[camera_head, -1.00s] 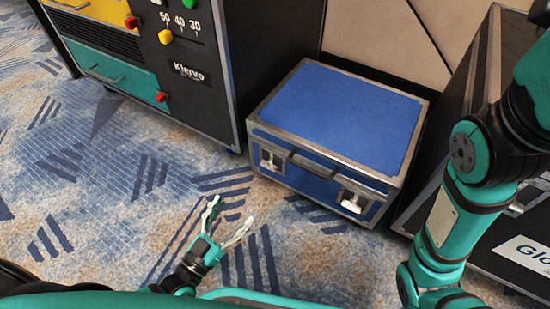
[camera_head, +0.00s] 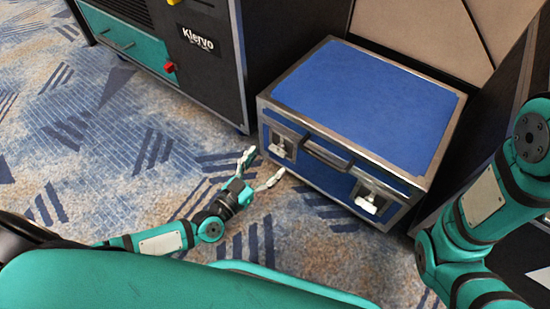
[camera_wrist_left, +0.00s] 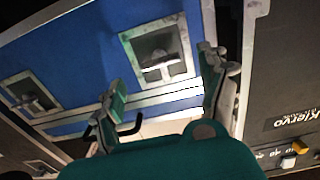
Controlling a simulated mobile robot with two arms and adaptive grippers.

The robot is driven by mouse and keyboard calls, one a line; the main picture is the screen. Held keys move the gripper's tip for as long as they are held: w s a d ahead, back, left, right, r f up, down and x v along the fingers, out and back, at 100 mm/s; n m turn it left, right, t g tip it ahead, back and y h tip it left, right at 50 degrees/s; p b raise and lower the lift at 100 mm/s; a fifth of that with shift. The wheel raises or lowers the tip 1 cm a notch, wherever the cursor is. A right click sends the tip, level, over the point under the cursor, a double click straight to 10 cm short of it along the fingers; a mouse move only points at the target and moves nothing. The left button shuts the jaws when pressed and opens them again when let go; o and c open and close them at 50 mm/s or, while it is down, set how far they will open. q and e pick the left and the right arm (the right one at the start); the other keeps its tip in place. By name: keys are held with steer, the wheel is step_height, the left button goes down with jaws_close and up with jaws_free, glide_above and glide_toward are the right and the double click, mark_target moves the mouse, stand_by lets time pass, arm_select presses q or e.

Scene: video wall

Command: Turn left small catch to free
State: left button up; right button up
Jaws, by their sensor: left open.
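The blue case (camera_head: 365,100) with metal edges sits on the carpet, its lid closed. Its left small catch (camera_head: 280,146) is on the front face, left of the dark handle (camera_head: 328,154). The right catch (camera_head: 368,202) is near the front right corner. My left gripper (camera_head: 262,168) is open and empty, just in front of the left catch and apart from it in the head view. In the left wrist view a catch in a square metal plate (camera_wrist_left: 160,58) shows beyond the open fingers (camera_wrist_left: 165,85). My right arm shows at the right; its gripper is out of view.
A dark cabinet (camera_head: 215,75) marked Klervo, with a teal drawer (camera_head: 125,40) and a red knob (camera_head: 169,68), stands left of the case. A dark box stands at the right behind my right arm. Carpet (camera_head: 110,150) at the left is clear.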

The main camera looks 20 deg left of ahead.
mark_target(279, 150)
arm_select(q)
steer(key=b+x, duration=0.1)
steer(key=x, duration=0.3)
steer(key=shift+w+d, duration=0.1)
steer(key=shift+w, duration=0.25)
steer(key=c, duration=1.2)
